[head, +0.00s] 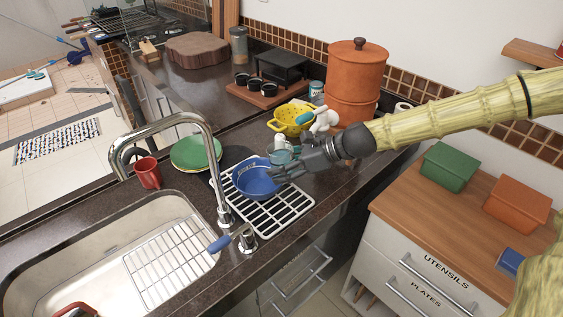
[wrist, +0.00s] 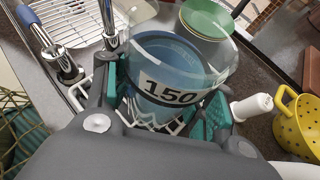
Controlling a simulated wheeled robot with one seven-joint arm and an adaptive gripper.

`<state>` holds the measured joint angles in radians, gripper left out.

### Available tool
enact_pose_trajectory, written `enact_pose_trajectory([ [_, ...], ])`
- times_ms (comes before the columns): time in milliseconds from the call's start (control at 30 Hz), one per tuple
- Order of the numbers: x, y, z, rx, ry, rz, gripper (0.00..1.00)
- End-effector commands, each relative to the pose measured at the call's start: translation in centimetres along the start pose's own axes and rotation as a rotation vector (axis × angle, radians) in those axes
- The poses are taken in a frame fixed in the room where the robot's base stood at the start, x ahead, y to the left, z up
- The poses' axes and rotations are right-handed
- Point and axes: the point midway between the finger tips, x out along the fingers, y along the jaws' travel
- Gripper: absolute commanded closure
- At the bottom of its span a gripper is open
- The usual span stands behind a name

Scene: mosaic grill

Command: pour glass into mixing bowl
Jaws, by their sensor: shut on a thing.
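A blue mixing bowl (head: 257,180) stands on the white wire rack beside the sink. My gripper (head: 284,172) is at the bowl's right side in the head view. In the wrist view, my gripper (wrist: 165,115) has its teal pads closed on both sides of a clear glass (wrist: 168,93) marked "150". The blue bowl also shows behind and through the glass (wrist: 165,55). In the head view the glass is mostly lost against the gripper and bowl. I cannot tell its tilt or whether it holds anything.
Green plates (head: 195,152) and a red mug (head: 147,172) stand behind. A yellow colander (head: 292,118), white bottle (head: 325,119) and orange pots (head: 352,85) crowd the counter near my arm.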

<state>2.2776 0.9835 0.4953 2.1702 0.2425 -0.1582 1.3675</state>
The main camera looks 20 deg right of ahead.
Motion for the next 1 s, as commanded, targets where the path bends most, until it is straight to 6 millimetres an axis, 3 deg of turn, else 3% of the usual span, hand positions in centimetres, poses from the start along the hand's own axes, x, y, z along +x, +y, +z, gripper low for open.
enact_pose_trajectory([
  [1000, -0.89, -0.16, -0.12, 0.019, 0.124, -0.001, 0.79],
])
